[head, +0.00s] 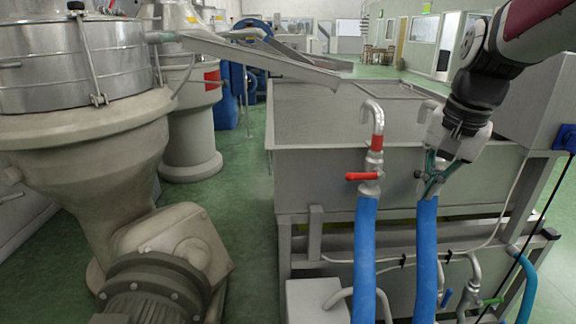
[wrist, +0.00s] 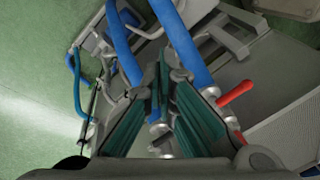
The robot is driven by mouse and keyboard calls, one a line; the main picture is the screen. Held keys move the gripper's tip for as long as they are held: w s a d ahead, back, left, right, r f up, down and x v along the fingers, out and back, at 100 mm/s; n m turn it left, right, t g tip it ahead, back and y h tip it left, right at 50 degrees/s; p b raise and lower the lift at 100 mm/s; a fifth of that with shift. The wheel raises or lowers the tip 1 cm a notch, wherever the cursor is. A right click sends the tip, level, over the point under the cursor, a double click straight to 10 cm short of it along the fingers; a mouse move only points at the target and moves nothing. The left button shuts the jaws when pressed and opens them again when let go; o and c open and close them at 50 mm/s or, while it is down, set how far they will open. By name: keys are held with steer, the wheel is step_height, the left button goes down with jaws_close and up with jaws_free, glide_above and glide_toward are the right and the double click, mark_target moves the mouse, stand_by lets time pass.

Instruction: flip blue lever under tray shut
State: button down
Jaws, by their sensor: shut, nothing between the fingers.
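My gripper (head: 431,188) is shut and empty, well above the lever, in front of the tray's side wall at the top of the right blue hose. In the wrist view my gripper (wrist: 168,88) shows its teal finger pads over the hoses and pipes. I cannot make out the blue lever surely there.
A red lever (head: 364,176) sits on the left pipe; it also shows in the wrist view (wrist: 236,94). Two thick blue hoses (head: 364,255) hang before the frame. A green lever (head: 491,301) is low right. A motor housing (head: 165,275) stands left, with green floor between.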

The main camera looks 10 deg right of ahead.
steer(key=w+d+f+m+b, duration=0.4)
steer(key=w+d+f, duration=0.3)
steer(key=d+f, duration=0.3)
steer(key=m+g+y+b, duration=0.1)
steer(key=m+b, duration=0.6)
glide_above(446, 300)
steer(key=s, duration=0.2)
step_height(446, 300, down, 18)
steer(key=f, duration=0.1)
steer(key=s+d+f+m+y+b, duration=0.1)
steer(key=s+d+f+m+b, duration=0.2)
steer(key=d+f, duration=0.6)
step_height(446, 300, down, 4)
steer(key=shift+s+r+m, duration=0.25)
steer(key=shift+s+m, duration=0.25)
steer(key=shift+m, duration=0.2)
steer(key=shift+f, duration=0.1)
steer(key=w+a+f+b, duration=0.3)
steer(key=a+f+b, duration=0.2)
steer(key=f, duration=0.4)
steer(key=shift+w+f, duration=0.25)
steer(key=shift+w, duration=0.15)
